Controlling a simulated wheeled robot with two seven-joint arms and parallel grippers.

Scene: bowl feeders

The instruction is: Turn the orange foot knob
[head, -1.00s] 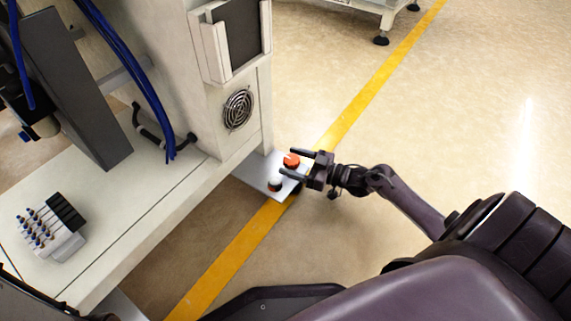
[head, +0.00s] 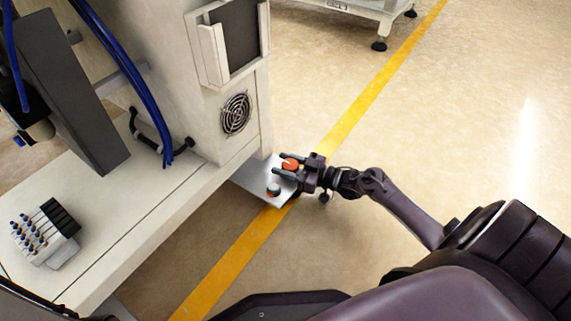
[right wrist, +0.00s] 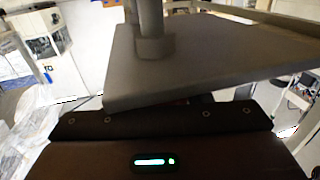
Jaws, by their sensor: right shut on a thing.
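The orange foot knob (head: 290,164) sits on a small silver plate (head: 245,184) low at the machine's corner. My right gripper (head: 281,163) reaches in from the right, with one finger on each side of the orange knob, and is shut on it. In the right wrist view a grey plate-like part (right wrist: 200,75) fills the middle, and the orange knob does not clearly show there. My left gripper is not in view.
The white machine cabinet (head: 180,100) with a round fan grille (head: 236,114) rises left of the plate. A block of several small fittings (head: 45,232) sits on its base. A yellow floor line (head: 235,255) passes by the plate. The floor at right is clear.

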